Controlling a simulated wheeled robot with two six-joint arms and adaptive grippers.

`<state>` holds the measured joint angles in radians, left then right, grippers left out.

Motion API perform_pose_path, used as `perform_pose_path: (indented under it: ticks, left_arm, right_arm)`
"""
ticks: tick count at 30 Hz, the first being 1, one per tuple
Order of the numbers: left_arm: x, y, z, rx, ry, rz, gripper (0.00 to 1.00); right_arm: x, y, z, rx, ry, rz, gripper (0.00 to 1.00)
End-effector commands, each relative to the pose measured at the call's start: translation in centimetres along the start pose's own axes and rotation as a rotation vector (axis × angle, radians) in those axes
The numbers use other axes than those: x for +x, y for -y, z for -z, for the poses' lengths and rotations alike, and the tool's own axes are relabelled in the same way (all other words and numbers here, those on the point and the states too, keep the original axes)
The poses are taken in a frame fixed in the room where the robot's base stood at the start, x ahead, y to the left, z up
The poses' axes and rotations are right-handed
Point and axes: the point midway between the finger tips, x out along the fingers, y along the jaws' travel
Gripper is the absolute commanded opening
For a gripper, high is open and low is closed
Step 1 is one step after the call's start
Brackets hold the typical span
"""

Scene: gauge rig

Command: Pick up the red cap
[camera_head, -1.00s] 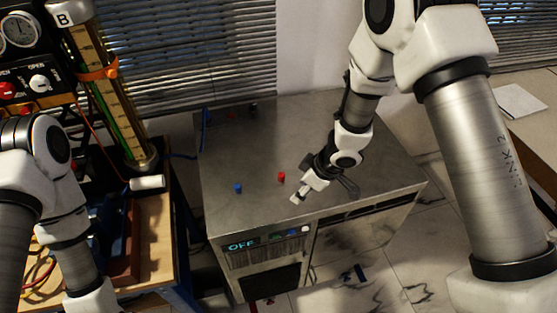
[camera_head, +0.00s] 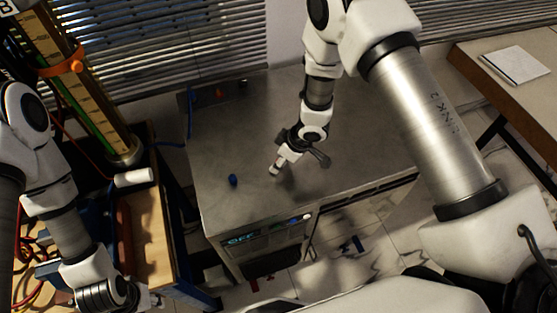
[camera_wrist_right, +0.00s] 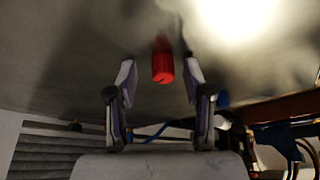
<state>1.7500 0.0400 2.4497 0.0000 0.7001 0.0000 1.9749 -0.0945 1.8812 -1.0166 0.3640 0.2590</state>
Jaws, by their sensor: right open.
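The red cap (camera_wrist_right: 163,66) shows in the right wrist view, between the two open fingers of my right gripper (camera_wrist_right: 160,80). I cannot tell whether either finger touches it. In the head view my right gripper (camera_head: 278,168) is low over the metal cabinet top (camera_head: 235,125), and the red cap is hidden there behind it. A blue cap (camera_head: 233,180) stands on the cabinet top to the left of the right gripper. My left gripper (camera_head: 150,300) is at the lower left by the wooden bench; its jaws are too unclear to read.
A small dim red thing (camera_head: 219,92) is at the cabinet's back. The wooden bench (camera_head: 150,235) with a white cylinder (camera_head: 134,177) and a tall gauge tube (camera_head: 85,90) stands at the left. A table with a paper pad (camera_head: 516,64) is at the right.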

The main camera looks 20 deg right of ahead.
Motion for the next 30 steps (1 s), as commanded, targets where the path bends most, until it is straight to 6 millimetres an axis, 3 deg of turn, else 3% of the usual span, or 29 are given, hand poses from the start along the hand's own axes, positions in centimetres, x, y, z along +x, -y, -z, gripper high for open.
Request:
perform_pose_path:
  ticks: [4, 6, 8, 22, 30]
  left_arm:
    - [0.0, 0.0, 0.0, 0.0, 0.0, 0.0, 0.4]
    - [0.0, 0.0, 0.0, 0.0, 0.001, 0.0, 0.4]
    - [0.0, 0.0, 0.0, 0.0, 0.001, 0.0, 0.4]
    - [0.1, 0.0, 0.0, 0.0, 0.0, 0.0, 0.4]
    - [0.3, 0.0, 0.0, 0.0, 0.0, 0.0, 0.4]
  right_arm:
    - [0.0, 0.0, 0.0, 0.0, 0.0, 0.0, 0.48]
    - [0.0, 0.0, 0.0, 0.0, 0.0, 0.0, 0.24]
    - [-0.1, 0.0, 0.0, 0.0, 0.0, 0.0, 0.06]
    - [-0.4, 0.0, 0.2, -0.002, -0.001, -0.001, 0.05]
    - [-3.0, -0.1, 1.3, -0.003, -0.002, -0.002, 0.05]
